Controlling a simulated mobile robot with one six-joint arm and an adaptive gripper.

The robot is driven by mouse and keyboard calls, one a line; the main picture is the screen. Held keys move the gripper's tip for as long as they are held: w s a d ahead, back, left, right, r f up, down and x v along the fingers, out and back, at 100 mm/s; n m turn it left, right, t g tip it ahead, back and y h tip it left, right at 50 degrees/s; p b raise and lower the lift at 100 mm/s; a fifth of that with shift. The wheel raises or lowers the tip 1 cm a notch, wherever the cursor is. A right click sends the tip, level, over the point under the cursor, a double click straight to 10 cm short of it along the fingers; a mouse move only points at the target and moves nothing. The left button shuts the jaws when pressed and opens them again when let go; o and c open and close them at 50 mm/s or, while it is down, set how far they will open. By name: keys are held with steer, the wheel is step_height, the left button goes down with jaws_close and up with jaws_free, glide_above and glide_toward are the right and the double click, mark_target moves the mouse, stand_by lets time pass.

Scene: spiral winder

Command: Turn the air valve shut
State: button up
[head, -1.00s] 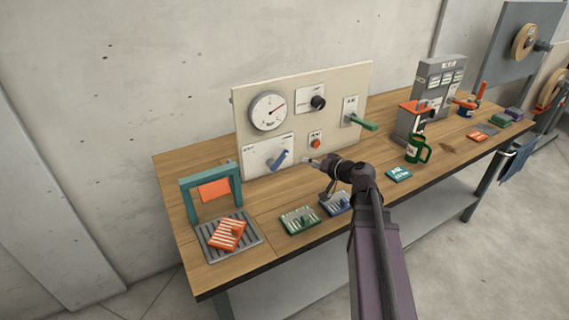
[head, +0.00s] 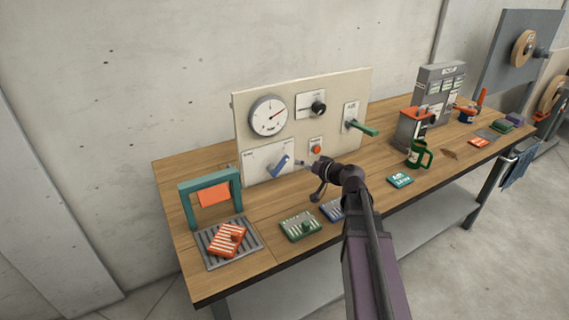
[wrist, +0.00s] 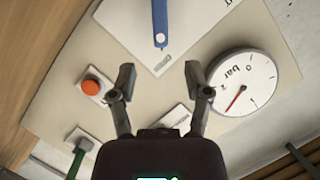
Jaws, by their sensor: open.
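The blue lever (head: 279,166) sits on a white plate (head: 256,164) at the lower left of the upright beige panel. I take it for the air valve; the plate's lettering is too small to read in the head view. In the head view the lever slants up to the right. My gripper (head: 302,164) is just right of it, pointing at the plate. In the wrist view my open gripper (wrist: 160,75) has empty space between its fingers. The blue lever (wrist: 160,20) lies beyond the fingertips, in line with the gap. Part of it is cut off by the top edge.
The panel also holds a round gauge (head: 268,117), a black knob (head: 318,108), an orange button (head: 316,149) and a green lever (head: 362,128). A teal frame (head: 211,186) stands at left. Green (head: 300,226) and blue trays lie in front.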

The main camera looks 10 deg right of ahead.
mark_target(286, 161)
steer(key=b+x, duration=0.2)
steer(key=x, duration=0.7)
steer(key=shift+w+a+f, duration=0.1)
steer(key=shift+w+a, duration=0.1)
steer(key=shift+w, duration=0.05)
jaws_close()
